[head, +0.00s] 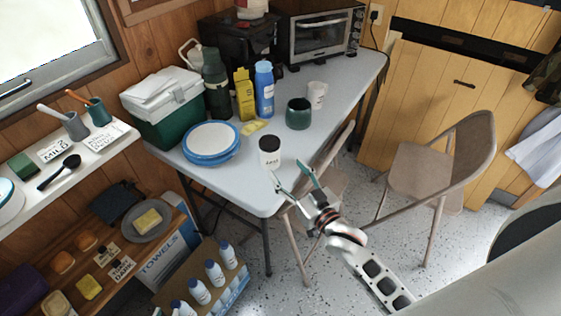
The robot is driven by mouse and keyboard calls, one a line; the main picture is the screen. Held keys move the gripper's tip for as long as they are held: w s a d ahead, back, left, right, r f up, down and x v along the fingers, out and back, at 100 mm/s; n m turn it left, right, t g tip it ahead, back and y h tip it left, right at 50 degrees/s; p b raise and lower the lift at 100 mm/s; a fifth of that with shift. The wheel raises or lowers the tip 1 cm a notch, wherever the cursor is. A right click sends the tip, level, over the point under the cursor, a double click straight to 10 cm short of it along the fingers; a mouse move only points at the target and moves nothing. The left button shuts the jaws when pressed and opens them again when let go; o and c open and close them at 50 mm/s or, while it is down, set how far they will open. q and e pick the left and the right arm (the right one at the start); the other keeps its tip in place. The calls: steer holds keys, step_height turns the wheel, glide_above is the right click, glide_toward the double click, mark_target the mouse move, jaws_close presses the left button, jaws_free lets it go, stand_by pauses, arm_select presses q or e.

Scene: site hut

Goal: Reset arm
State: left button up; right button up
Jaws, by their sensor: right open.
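My right gripper (290,175) is open, with its two fingers spread over the front edge of the grey table (255,195). Its arm reaches in from the lower right. A white cup with dark lettering and a dark top (269,155) stands upright on the table, just beyond the fingertips. Nothing shows between the fingers. I cannot tell whether a fingertip touches the cup. My left gripper is not in view.
Blue-rimmed plates (211,143), a green mug (298,114), a white mug (317,94), a blue bottle (264,88) and a green cooler (165,125) stand on the table. Folding chairs (440,165) are at right. A bottle crate (215,285) sits low at left.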

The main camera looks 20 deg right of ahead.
steer(key=shift+s+d, duration=0.15)
steer(key=shift+s, duration=0.45)
steer(key=s+d+f+n+g+h, duration=0.25)
steer(key=s+d+g+h, duration=0.35)
steer(key=s, duration=0.5)
steer(key=s+d+f+n+g+h, duration=0.1)
steer(key=s+d+n+g+h, duration=0.3)
steer(key=s+d, duration=0.6)
steer(key=a+f+m+t+y, duration=0.1)
steer(key=a+f+y, duration=0.3)
steer(key=a, duration=0.5)
steer(key=a+f+m+t+y, duration=0.2)
steer(key=a+f+y, duration=0.3)
steer(key=a+f, duration=0.3)
steer(key=shift+a+f+m, duration=0.4)
steer(key=shift+f+m, duration=0.25)
steer(key=shift+f, duration=0.1)
